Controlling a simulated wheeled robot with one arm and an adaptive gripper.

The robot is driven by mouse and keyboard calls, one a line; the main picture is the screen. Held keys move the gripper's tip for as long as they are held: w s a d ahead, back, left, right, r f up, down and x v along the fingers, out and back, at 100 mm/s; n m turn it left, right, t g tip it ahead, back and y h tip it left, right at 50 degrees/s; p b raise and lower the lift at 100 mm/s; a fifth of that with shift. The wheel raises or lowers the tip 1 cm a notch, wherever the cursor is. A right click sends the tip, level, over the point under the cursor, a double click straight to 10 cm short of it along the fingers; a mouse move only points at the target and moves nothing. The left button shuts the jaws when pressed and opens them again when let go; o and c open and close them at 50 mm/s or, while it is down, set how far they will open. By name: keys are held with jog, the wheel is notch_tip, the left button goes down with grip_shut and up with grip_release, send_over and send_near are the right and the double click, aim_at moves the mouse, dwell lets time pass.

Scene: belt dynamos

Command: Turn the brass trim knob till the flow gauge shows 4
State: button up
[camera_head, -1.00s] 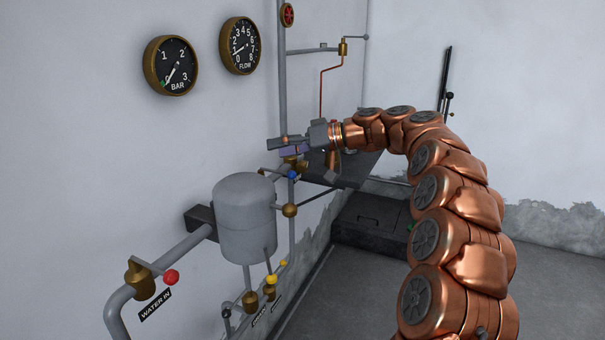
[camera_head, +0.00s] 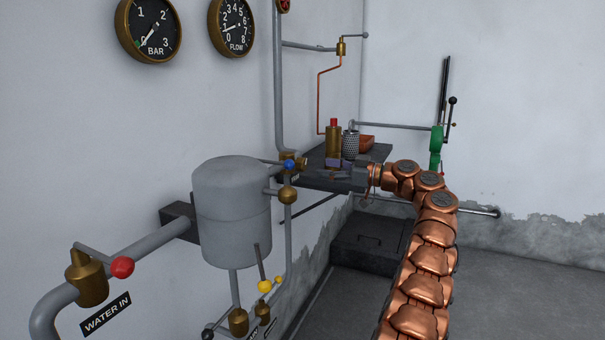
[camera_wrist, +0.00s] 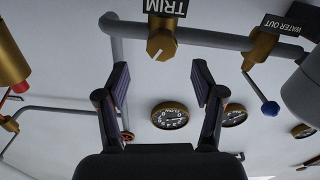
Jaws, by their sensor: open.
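The brass trim knob (camera_wrist: 161,43) shows in the wrist view under a black TRIM label, with a pale line on its face. My gripper (camera_wrist: 160,78) is open; its two fingers stand left and right of the knob's line, and the knob appears ahead of the tips with nothing held. In the head view my gripper (camera_head: 318,172) is beside the pipe's brass fittings, and I cannot clearly pick out the knob there.
The bar gauge (camera_head: 148,30) reads near 0. A grey tank (camera_head: 232,212) stands left of my gripper. A blue-ended valve lever (camera_wrist: 269,107) is right of the knob in the wrist view. A dark shelf (camera_head: 376,155) holds several items behind my gripper.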

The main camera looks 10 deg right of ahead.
aim_at(305, 165)
jog(key=shift+p+x, duration=0.4)
jog(key=shift+x, duration=3.6)
jog(key=shift+s, duration=0.1)
jog(key=c, duration=1.2)
